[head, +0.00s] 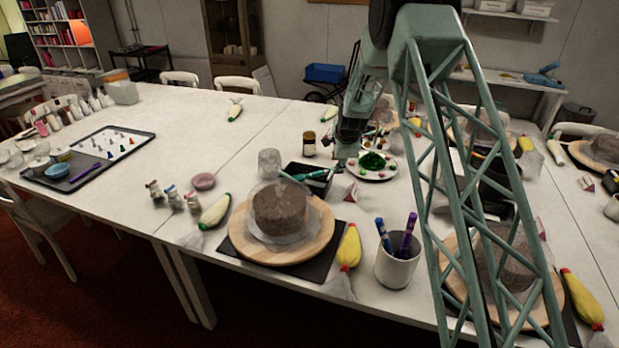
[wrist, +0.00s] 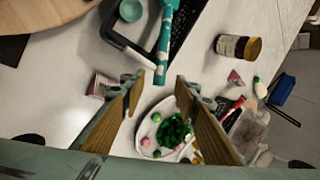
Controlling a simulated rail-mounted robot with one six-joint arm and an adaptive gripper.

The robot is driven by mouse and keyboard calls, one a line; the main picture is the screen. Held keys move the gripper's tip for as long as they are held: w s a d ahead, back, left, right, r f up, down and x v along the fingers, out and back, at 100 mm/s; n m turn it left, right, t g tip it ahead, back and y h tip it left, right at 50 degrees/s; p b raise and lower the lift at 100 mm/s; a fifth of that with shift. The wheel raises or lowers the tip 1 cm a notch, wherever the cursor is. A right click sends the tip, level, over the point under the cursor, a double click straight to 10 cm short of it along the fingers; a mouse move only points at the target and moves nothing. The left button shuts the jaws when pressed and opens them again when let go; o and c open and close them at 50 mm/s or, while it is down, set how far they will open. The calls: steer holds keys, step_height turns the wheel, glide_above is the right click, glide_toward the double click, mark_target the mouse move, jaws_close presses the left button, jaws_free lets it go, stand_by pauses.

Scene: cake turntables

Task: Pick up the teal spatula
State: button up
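A teal stick-like thing with pale spots, likely the teal spatula (wrist: 165,42), lies across the rim of a black tray in the wrist view. Its near end shows just beyond my fingertips; its far end is cut off by the frame. In the head view, teal items (head: 318,174) lie in the black tray (head: 296,187); I cannot tell their exact shapes. My gripper (wrist: 158,80) is open, with nothing between its fingers. In the head view my gripper (head: 343,160) is low beside the tray's right side, partly hidden by my arm.
A white plate (head: 394,174) with green and coloured bits stands right of the tray. A brown jar (head: 309,144) is behind it, and a clear glass (head: 269,162) is to its left. A cake turntable (head: 318,250) stands in front. Open tabletop lies at the back left.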

steer(key=shift+a+b+x, duration=0.15)
steer(key=shift+b+x, duration=0.05)
steer(key=shift+x, duration=1.05)
steer(key=shift+a+b+x, duration=0.1)
steer(key=shift+b+x, duration=0.1)
steer(key=shift+x, duration=1.05)
steer(key=shift+c, duration=0.2)
steer(key=c, duration=0.9)
steer(key=shift+s, duration=0.1)
steer(key=shift+c, duration=0.2)
